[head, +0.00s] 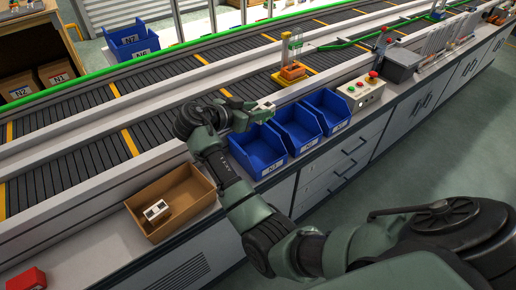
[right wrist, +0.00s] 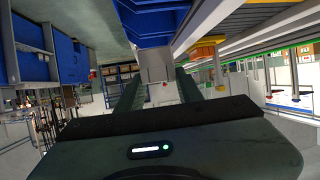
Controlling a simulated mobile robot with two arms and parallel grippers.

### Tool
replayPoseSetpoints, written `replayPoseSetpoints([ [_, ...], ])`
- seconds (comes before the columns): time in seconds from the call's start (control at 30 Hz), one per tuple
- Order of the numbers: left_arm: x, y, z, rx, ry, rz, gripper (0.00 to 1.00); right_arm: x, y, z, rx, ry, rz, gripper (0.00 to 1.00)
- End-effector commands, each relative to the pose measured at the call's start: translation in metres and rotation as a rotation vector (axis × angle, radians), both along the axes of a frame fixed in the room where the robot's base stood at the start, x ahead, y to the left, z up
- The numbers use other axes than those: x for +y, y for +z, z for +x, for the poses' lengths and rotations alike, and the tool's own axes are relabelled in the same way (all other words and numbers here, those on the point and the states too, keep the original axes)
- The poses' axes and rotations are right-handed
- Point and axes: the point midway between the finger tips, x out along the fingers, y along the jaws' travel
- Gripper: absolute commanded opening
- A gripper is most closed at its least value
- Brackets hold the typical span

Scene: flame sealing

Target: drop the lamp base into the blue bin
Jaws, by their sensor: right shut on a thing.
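My right gripper (head: 256,107) is shut on a small pale block, the lamp base (head: 265,105), above the rear of the blue bins. In the right wrist view the pale grey piece (right wrist: 155,65) shows between the two dark fingers (right wrist: 155,92). Three open blue bins stand in a row on the counter: the left one (head: 258,160), the middle one (head: 300,141) and the right one (head: 331,121). The gripper is nearest the left and middle bins; the exact one beneath it is hard to tell. My left gripper is not in view.
A cardboard box (head: 137,206) holding a white item (head: 156,210) stands left of the bins. A control box with red buttons (head: 361,95) stands to their right. The conveyor (head: 70,165) runs behind, with an orange fixture (head: 290,75). A red block (head: 27,279) lies front left.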

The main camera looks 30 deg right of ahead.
Motion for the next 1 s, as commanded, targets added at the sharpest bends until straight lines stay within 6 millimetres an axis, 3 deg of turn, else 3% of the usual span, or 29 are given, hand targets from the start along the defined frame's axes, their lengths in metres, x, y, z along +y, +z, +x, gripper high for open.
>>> replayPoseSetpoints([
  [0.27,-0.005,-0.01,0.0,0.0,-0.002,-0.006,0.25,-0.001,-0.017,0.001,0.001,-0.007,-0.001,0.0],
  [0.6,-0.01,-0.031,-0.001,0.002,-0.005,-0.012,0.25,-0.001,-0.055,0.001,0.003,-0.005,-0.003,0.0],
  [0.97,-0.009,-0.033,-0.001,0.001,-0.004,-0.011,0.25,-0.001,-0.06,0.001,0.003,-0.005,-0.003,0.0],
  [1.0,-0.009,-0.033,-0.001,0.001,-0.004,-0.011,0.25,-0.001,-0.06,0.001,0.002,-0.006,-0.002,0.44],
])
